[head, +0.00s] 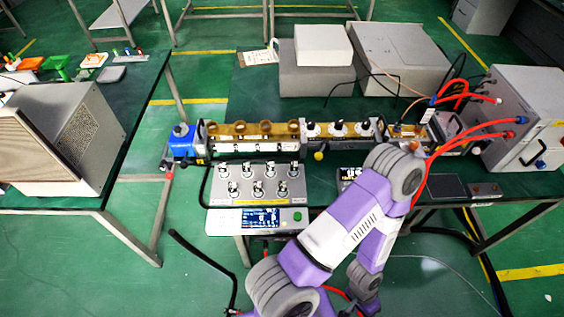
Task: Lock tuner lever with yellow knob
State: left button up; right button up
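A small yellow knob (319,155) shows at the front of the long waveguide assembly (285,146), below its black-knobbed tuner section (338,130). The lever it belongs to is too small to make out, so I cannot tell its position. One purple and white arm of mine rises from the bottom, with its bend to the right of the knob and apart from it in the picture. I see no fingertips of either gripper. Part of the assembly's right end and the table front is hidden behind this arm.
A blue unit (182,140) sits at the assembly's left end. A control panel (262,183) with several knobs and a display box (258,218) stand in front. A grey cabinet (528,115) with red hoses is at right. A microwave-like box (62,135) stands on the left table.

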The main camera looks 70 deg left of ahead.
aim_at(318, 156)
jog(key=k, duration=0.15)
jog(key=u, duration=1.15)
